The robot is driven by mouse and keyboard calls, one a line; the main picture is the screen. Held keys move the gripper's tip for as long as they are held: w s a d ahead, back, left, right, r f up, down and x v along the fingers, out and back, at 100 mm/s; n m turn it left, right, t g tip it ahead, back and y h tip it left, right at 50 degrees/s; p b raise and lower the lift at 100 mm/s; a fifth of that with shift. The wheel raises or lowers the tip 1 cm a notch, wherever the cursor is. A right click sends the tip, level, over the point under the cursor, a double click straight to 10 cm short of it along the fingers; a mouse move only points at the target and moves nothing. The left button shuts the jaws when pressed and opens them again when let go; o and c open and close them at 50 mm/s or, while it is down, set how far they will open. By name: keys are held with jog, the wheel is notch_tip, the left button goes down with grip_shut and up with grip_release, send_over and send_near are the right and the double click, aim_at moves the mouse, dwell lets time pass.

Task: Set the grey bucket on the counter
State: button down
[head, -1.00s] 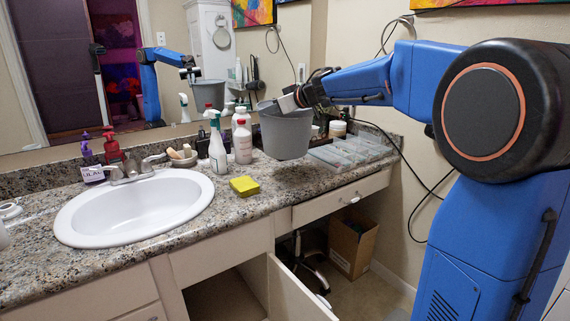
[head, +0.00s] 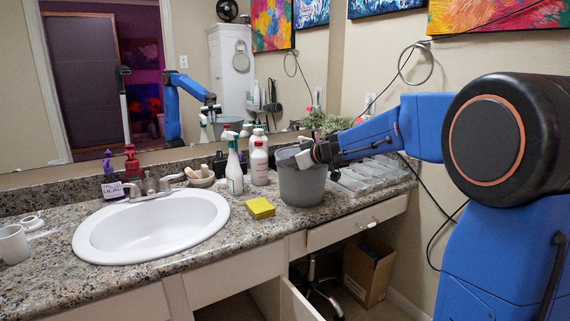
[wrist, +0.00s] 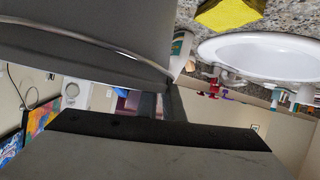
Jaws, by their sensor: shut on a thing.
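The grey bucket (head: 301,186) is upright at the counter, right of the yellow sponge. Its base appears to touch the granite counter (head: 222,229), though a small gap cannot be ruled out. My gripper (head: 306,157) is shut on the bucket's rim, on its right side. In the wrist view the grey bucket (wrist: 90,45) fills the upper left, close to the camera, with its wire handle across it. The bucket's inside is mostly hidden.
A yellow sponge (head: 260,208) lies left of the bucket. A spray bottle (head: 234,166) and white bottle (head: 259,163) stand behind it. A clear organizer tray (head: 352,186) is close on its right. The sink (head: 150,228) is farther left.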

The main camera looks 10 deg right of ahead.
jog(key=shift+f, duration=0.1)
jog(key=c, duration=1.9)
grip_release()
